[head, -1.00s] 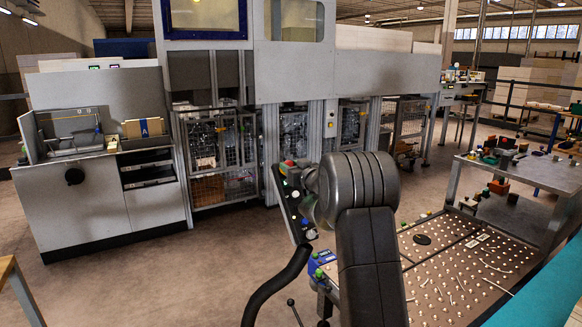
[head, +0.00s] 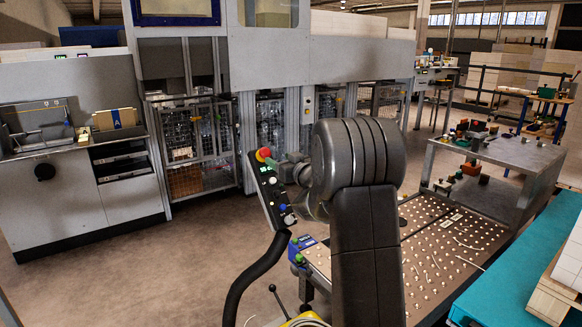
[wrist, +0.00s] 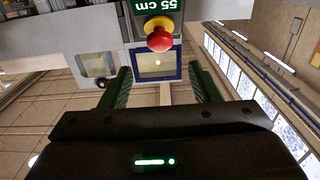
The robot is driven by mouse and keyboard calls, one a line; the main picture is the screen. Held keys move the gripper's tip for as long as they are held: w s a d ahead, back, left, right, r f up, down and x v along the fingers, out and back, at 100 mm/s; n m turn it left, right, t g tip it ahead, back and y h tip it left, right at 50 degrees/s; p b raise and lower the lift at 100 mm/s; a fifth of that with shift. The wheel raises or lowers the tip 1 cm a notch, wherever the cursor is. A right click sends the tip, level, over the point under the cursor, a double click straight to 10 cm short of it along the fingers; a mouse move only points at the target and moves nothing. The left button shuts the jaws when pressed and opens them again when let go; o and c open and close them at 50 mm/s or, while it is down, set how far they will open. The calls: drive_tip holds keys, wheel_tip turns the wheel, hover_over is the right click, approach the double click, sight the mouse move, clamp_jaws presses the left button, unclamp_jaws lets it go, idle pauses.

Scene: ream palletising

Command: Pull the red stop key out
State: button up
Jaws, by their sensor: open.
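The red stop key (wrist: 160,39) is a round red mushroom knob on a yellow collar (wrist: 156,22), at the top middle of the wrist view. In the head view the red stop key (head: 263,154) sits at the top of a slanted control panel (head: 266,189). My gripper (wrist: 160,78) is open, its two dark green fingers apart and empty. In the wrist view the knob lies above the gap between the fingertips, apart from both. In the head view my arm's wrist is just right of the panel and hides most of the gripper.
The panel carries other buttons and a green display. A black curved tube (head: 240,290) runs below it. A pin-studded table (head: 425,240) lies to the right, and a teal surface (head: 520,260) at far right. A large grey machine (head: 270,68) stands behind. Floor at left is clear.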

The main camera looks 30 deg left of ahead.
sight(267, 152)
drive_tip(key=v, duration=0.5)
drive_tip(key=shift+s+d, duration=0.2)
drive_tip(key=shift+d, duration=0.1)
drive_tip(key=x, duration=1.4)
drive_tip(key=shift+d, duration=0.1)
